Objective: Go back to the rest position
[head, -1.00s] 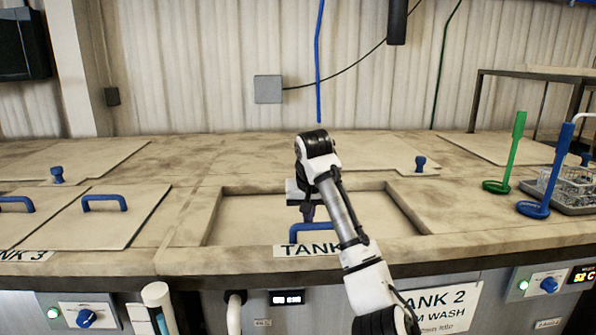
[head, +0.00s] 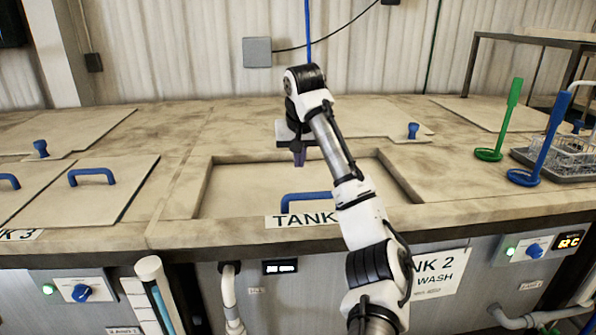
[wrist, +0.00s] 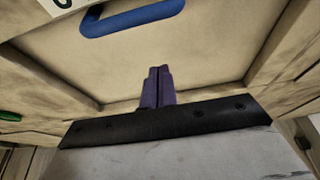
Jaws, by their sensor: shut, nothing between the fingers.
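My gripper (head: 299,158) is shut and empty above the recessed lid of tank 2 (head: 235,195) in the head view. In the wrist view its two dark purple fingers (wrist: 157,88) are pressed together over the pale lid. The lid's blue handle (head: 306,199) is in front of and below the fingers, apart from them. The handle also shows at the top of the wrist view (wrist: 132,18). My forearm covers part of the tank's right side and its label.
A green ladle-like tool (head: 500,120) and a blue one (head: 541,140) stand upright at the right. A wire rack (head: 566,150) is beside them. Another lid with a blue handle (head: 91,177) lies at the left. Small blue knobs (head: 413,130) rise from the rear covers.

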